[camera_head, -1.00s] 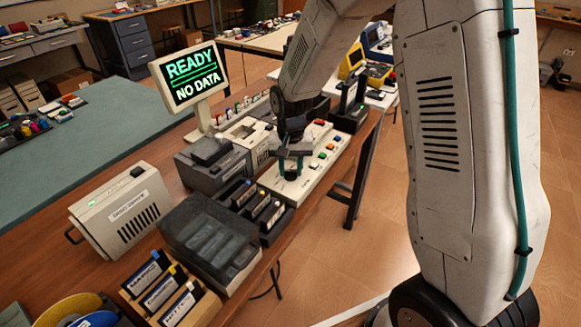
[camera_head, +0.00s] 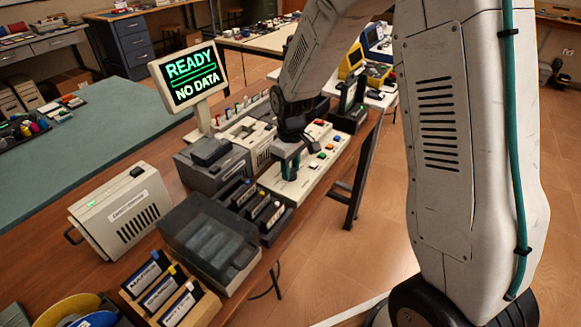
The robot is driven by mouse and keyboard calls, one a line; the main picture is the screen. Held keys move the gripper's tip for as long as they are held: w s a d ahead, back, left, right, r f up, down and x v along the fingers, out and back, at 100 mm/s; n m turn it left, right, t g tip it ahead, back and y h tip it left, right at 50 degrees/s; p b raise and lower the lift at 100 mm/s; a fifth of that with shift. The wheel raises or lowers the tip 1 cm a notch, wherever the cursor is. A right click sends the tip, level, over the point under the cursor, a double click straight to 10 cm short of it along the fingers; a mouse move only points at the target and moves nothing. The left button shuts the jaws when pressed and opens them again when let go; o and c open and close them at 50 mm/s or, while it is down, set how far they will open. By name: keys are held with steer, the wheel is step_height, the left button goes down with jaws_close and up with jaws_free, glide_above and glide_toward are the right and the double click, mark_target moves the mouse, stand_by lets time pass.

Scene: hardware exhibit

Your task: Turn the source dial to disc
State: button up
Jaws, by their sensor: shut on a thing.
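A white control panel (camera_head: 310,178) with several coloured buttons lies on the wooden bench. My gripper (camera_head: 288,170) is low over the near left part of this panel, pointing down. It is shut on the source dial, which is mostly hidden by the fingers, so I cannot read its setting.
A grey drive unit (camera_head: 212,170) and a dark-lidded box (camera_head: 205,245) stand left of the panel. A rack of cartridges (camera_head: 160,290) is at the near edge. A beige case (camera_head: 120,212) sits further left.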

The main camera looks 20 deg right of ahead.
mark_target(291, 170)
steer(key=shift+n, duration=1.3)
steer(key=o, duration=1)
steer(key=shift+r, duration=0.1)
step_height(291, 170, up, 8)
steer(key=shift+f, duration=0.15)
